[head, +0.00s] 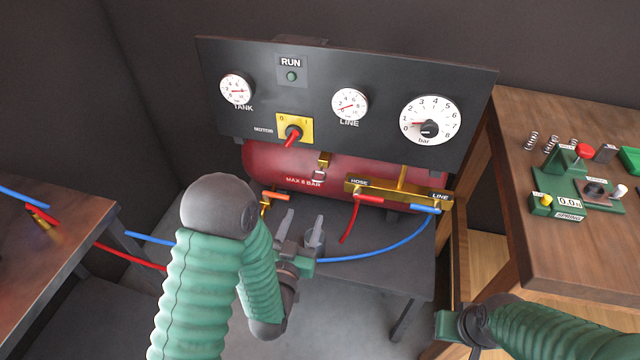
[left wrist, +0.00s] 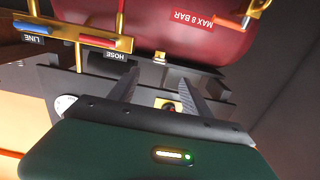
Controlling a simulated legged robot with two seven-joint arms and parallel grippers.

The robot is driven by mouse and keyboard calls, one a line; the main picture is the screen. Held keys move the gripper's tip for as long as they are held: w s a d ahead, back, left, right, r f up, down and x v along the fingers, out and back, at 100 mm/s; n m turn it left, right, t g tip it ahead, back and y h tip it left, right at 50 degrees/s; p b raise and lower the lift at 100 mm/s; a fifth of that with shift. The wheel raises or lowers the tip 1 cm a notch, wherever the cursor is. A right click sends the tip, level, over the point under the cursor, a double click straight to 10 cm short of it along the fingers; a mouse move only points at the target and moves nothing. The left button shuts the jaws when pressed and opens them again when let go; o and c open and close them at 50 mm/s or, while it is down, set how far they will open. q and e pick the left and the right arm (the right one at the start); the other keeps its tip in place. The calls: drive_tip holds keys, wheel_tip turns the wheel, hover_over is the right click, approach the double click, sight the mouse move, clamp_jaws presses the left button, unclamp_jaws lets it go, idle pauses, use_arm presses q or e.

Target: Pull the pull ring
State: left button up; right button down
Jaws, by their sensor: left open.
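The pull ring (head: 319,176) is a small pale ring hanging from the brass valve (head: 324,159) on top of the red tank. In the left wrist view, which shows the tank upside down, the brass valve (left wrist: 160,57) lies just beyond the fingertips; the ring is too small to make out clearly there. My left gripper (head: 300,222) is open and empty, in front of and below the ring in the head view. Its two grey fingers (left wrist: 157,76) point toward the valve, apart from it. My right gripper (head: 447,322) is partly seen at the lower right, its fingers not clear.
The red tank (head: 270,165) sits under a black gauge panel (head: 390,75) with a yellow motor switch (head: 308,122). A brass manifold (head: 400,189) with red and blue hoses is right of the ring. An orange-handled valve (head: 277,196) is left. A wooden bench (head: 560,250) stands at right.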

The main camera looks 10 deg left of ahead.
sight(317, 181)
use_arm(q)
drive_tip(key=w, duration=1.6)
drive_tip(key=shift+w+d+r+b, duration=0.15)
drive_tip(key=shift+w+d+b, duration=0.1)
drive_tip(key=shift+w+b, duration=0.15)
clamp_jaws()
idle(0.4)
